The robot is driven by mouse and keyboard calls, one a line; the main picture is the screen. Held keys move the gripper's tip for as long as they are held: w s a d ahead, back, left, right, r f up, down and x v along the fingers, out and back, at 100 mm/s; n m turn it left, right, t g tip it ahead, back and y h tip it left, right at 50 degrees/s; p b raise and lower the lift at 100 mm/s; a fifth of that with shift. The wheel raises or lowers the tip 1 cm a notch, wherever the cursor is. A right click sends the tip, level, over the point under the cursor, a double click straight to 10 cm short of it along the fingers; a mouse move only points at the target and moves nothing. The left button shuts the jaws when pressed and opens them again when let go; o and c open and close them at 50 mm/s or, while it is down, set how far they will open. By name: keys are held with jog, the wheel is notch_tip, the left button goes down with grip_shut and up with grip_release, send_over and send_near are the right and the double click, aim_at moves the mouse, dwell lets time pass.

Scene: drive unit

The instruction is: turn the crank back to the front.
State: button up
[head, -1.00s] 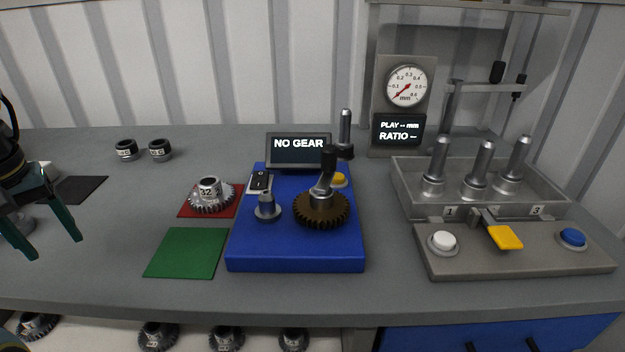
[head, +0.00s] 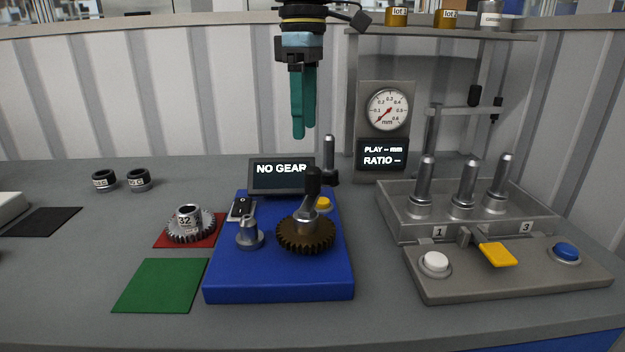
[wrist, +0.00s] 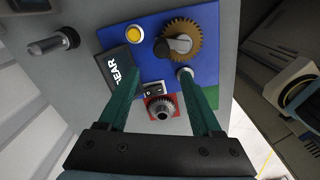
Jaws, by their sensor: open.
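The crank (head: 312,188) has a short metal arm and an upright black handle. It sits on top of the bronze gear (head: 318,240) on the blue drive unit (head: 280,283). In the wrist view the crank's black knob (wrist: 162,47) lies on the display side of the hub, so the crank points to the back.
The display (head: 280,177) reads NO GEAR. A bare peg (head: 249,235), a switch (head: 241,208) and a yellow button (head: 323,203) surround the crank. A tall steel post (head: 329,155) stands behind. A gear marked 32 (head: 190,225) rests on the red pad; the green pad (head: 160,285) is empty.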

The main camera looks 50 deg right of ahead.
aim_at(313, 169)
jog(key=shift+s+d+r, duration=0.15)
jog(key=shift+s+d, duration=0.1)
jog(key=shift+s, duration=0.4)
notch_tip(313, 169, down, 11)
jog(key=shift+r+p, duration=0.15)
jog(key=shift+p, duration=0.2)
grip_shut()
